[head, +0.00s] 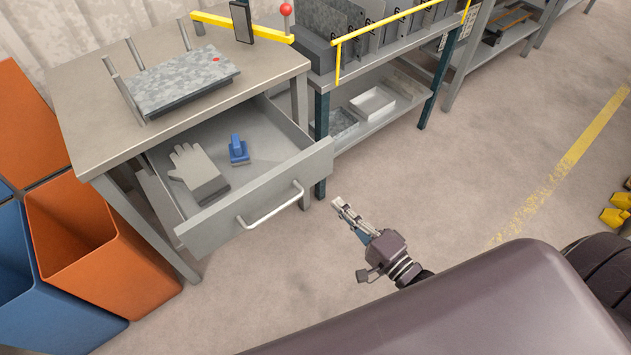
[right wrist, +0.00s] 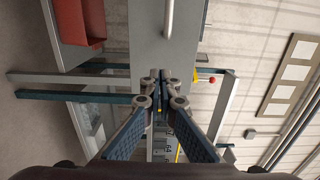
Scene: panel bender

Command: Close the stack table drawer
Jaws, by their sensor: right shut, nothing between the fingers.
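The grey stack table drawer (head: 255,196) is pulled out from under the table top, with a pale bar handle (head: 272,208) on its front. A grey glove (head: 198,172) and a blue object (head: 238,150) lie inside it. My right gripper (head: 340,206) is shut and empty, apart from the drawer and to the right of its front in the head view. In the right wrist view, the shut fingertips (right wrist: 161,78) show below the handle (right wrist: 168,20) and the drawer front (right wrist: 145,25). My left gripper is not in view.
The table top (head: 85,105) carries a stack of metal sheets (head: 185,78) between posts. Orange bins (head: 95,245) and blue bins (head: 50,310) stand at the left. A shelf rack (head: 375,105) with a yellow rail stands right of the table.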

